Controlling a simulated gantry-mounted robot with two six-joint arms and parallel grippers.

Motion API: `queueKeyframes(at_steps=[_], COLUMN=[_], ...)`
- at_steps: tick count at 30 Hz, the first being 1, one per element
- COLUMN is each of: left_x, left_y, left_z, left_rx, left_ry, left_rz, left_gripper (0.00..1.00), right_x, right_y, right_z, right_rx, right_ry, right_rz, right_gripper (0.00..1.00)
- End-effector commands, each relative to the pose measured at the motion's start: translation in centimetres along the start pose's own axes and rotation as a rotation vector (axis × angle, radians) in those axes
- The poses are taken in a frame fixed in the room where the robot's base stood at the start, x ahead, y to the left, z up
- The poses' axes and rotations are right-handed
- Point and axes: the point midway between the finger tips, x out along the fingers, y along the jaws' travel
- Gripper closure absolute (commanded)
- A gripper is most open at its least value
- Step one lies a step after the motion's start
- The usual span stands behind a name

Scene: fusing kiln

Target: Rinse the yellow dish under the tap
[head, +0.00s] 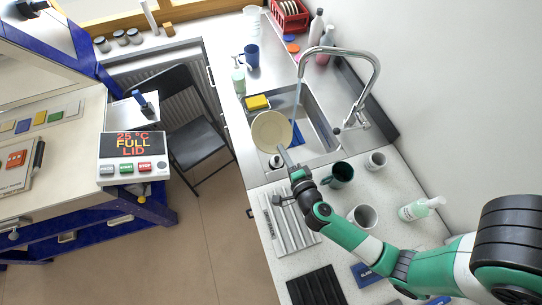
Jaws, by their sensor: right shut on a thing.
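The pale yellow dish (270,132) is held over the sink (322,128), near the basin's left edge. My right gripper (284,153) is shut on the dish's near rim. The curved metal tap (372,72) arches over the basin from the right. A thin bluish stream of water (296,100) runs down from its spout and ends near the dish's upper right edge. I cannot tell for sure whether the water strikes the dish. My left gripper is not in view.
A yellow sponge (257,102) lies at the sink's left rim. A dark green mug (341,174), white cups (364,216) and a soap bottle (418,208) stand on the near counter. A ribbed drainer (286,225) lies left of my arm. A red rack (290,20) is at the back.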

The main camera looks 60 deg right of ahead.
Motion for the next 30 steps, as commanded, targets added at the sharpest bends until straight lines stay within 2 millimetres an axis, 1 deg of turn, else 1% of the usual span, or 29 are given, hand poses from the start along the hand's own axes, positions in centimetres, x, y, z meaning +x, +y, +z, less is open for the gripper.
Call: queueKeyframes(at_steps=[3,8,13,18,30], left_x=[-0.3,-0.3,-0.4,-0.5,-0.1], left_y=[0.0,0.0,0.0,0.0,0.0], left_z=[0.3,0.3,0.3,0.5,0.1], left_rx=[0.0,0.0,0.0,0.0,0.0], left_ry=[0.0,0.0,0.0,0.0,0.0], left_rz=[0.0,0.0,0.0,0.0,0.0], left_gripper=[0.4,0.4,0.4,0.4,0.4], right_x=[0.3,0.4,1.0,2.3,5.7], right_y=[0.5,0.4,0.5,0.8,1.2], right_z=[-0.8,-0.9,-1.5,-2.9,-5.9], right_rx=[0.005,0.006,0.006,0.008,0.006], right_ry=[0.021,0.024,0.026,0.029,0.027], right_rz=[-0.001,0.0,0.001,0.0,0.001], right_gripper=[1.0,1.0,1.0,1.0,1.0])
